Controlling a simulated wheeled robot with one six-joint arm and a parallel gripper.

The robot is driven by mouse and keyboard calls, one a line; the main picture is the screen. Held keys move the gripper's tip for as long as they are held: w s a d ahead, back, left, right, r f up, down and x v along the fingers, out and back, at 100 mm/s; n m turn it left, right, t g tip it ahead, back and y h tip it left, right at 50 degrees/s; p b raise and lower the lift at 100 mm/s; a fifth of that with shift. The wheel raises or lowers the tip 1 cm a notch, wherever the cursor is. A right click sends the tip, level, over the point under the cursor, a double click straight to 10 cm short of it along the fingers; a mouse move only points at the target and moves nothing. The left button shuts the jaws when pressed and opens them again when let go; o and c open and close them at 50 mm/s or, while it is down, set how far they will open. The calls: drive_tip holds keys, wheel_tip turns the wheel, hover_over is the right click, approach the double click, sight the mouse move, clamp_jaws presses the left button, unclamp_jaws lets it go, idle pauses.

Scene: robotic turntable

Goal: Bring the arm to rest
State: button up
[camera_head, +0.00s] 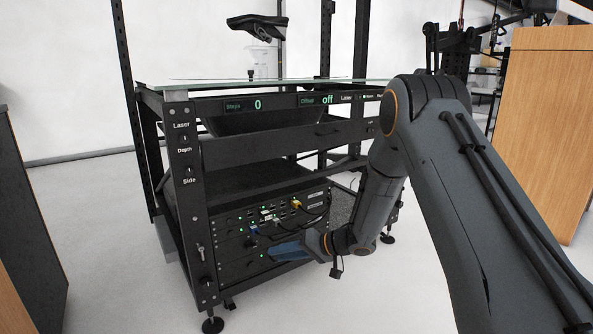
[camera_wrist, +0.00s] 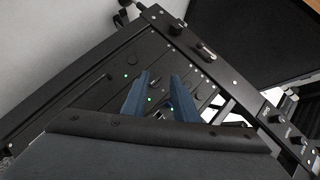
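My gripper (camera_wrist: 157,95) shows in the wrist view as two blue fingers with a clear gap between them. It is open, and I see nothing held between the fingers. They point at the black front panel (camera_wrist: 95,92) with small green lights. In the head view my gripper (camera_head: 270,250) is low at the front of the turntable rig's lower electronics rack (camera_head: 225,250). My arm reaches down and forward from the right side. I cannot tell whether the fingertips touch the panel.
The black turntable rig (camera_head: 185,190) stands in the middle with a glass top (camera_head: 200,83). A dark shoe (camera_head: 256,27) is above a clear stand on it. Its displays read 0 and off. Wooden cabinets stand at right (camera_head: 545,120) and left (camera_head: 22,235). White floor (camera_head: 110,240) is clear between.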

wheel_tip(320, 180, up, 10)
drive_tip(key=w+a+t+h+p, duration=0.1)
drive_tip(key=a+t+h, duration=0.1)
drive_tip(key=t+h, duration=0.15)
drive_tip(key=s+d+r+h+p, duration=0.1)
drive_tip(key=s+r+h+p, duration=0.1)
drive_tip(key=s+r+h, duration=0.5)
drive_tip(key=s+d+r+n+g+p, duration=0.1)
drive_tip(key=s+r+g, duration=0.2)
drive_tip(key=s, duration=1.1)
drive_tip(key=s+d+r+n+g+p, duration=0.1)
drive_tip(key=s+d+r+n+g, duration=0.1)
drive_tip(key=s, duration=1.2)
drive_tip(key=s+d+r+n+g+p, duration=0.1)
drive_tip(key=s+r+g, duration=0.2)
drive_tip(key=s, duration=1.1)
drive_tip(key=d+r+m+p, duration=0.2)
drive_tip(key=d+r+p, duration=0.5)
drive_tip(key=p, duration=0.5)
drive_tip(key=d+r+m+h+p, duration=0.1)
drive_tip(key=d+r+m+p, duration=0.1)
drive_tip(key=d+r+p, duration=0.4)
drive_tip(key=d+r+m+p, duration=0.2)
drive_tip(key=d+r+p, duration=0.5)
drive_tip(key=r+p, duration=0.8)
drive_tip(key=p, duration=0.4)
drive_tip(key=shift+w+d+h, duration=0.25)
drive_tip(key=shift+d+h, duration=0.1)
